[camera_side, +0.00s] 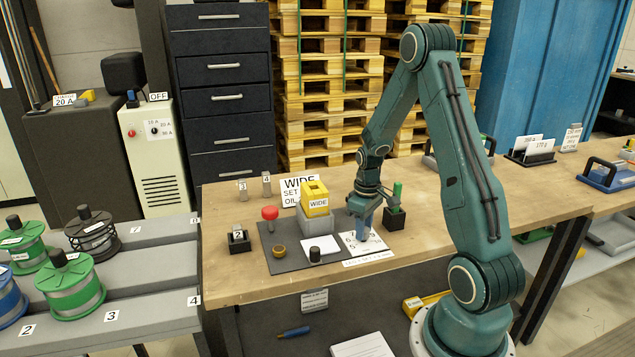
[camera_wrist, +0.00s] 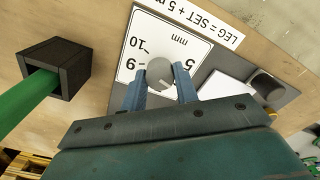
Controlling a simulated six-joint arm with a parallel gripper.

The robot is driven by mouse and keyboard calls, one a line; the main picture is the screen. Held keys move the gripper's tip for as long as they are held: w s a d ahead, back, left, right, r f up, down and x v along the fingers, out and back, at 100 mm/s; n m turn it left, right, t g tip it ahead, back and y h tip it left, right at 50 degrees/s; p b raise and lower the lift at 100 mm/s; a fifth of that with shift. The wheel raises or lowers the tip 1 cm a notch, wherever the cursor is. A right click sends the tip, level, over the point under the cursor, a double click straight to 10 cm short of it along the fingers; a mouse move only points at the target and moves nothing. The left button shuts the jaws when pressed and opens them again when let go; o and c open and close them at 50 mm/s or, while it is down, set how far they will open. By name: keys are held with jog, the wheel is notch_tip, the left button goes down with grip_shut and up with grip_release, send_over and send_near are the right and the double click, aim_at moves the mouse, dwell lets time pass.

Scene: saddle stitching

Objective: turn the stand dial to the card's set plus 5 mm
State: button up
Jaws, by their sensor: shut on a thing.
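The stand dial is a grey round knob (camera_wrist: 159,73) on a white scale plate (camera_wrist: 140,38), marked in mm with numbers that appear upside down. My gripper (camera_wrist: 160,88) has its two blue fingers on either side of the knob and is shut on it. A pale mark shows on the knob, but its exact reading is unclear. In the side view my gripper (camera_side: 364,228) points down over the plate (camera_side: 378,246) and hides the knob. A strip (camera_wrist: 205,18) reads "LEG = SET + 5 m", cut off. The card (camera_side: 292,198) reads "WIDE", "SET", "OIL"; its values are hidden.
A black holder (camera_side: 395,218) with a green handle is close on the right. A red knob (camera_side: 270,213), brass cup (camera_side: 279,250) and black knob (camera_side: 315,254) stand on the dark mat.

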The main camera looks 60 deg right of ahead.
jog(key=m, duration=0.5)
jog(key=shift+m, duration=2.5)
jog(key=o, duration=1)
jog(key=shift+r, duration=0.15)
notch_tip(320, 180, up, 14)
jog(key=shift+f, duration=0.2)
